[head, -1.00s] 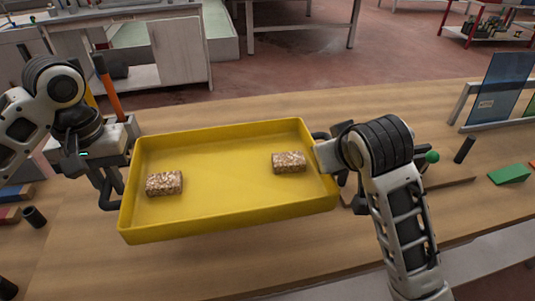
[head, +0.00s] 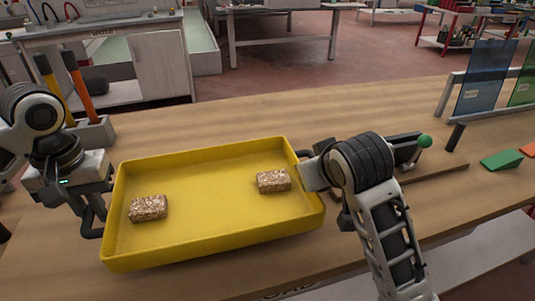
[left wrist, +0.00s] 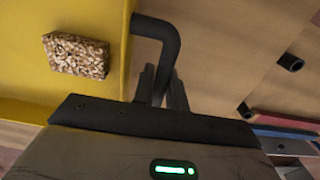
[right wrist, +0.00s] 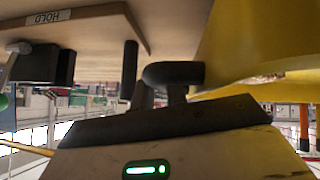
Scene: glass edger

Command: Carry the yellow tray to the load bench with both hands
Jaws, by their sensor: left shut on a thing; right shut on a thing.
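The yellow tray (head: 215,253) is a shallow rectangle with black loop handles at its two ends. It is held over the wooden bench in the head view, slightly tilted in the picture. Two speckled brown blocks lie in it, one at the left (head: 148,208) and one at the right (head: 273,181). My left gripper (head: 98,207) is shut on the left handle (left wrist: 165,35). My right gripper (right wrist: 158,95) is shut on the right handle (right wrist: 175,73); in the head view my own arm mostly hides it. I cannot tell whether the tray's underside touches the bench.
A green-knobbed fixture (head: 424,141) stands right of the tray. A green wedge (head: 502,159) and a rack with blue glass (head: 485,78) are farther right.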

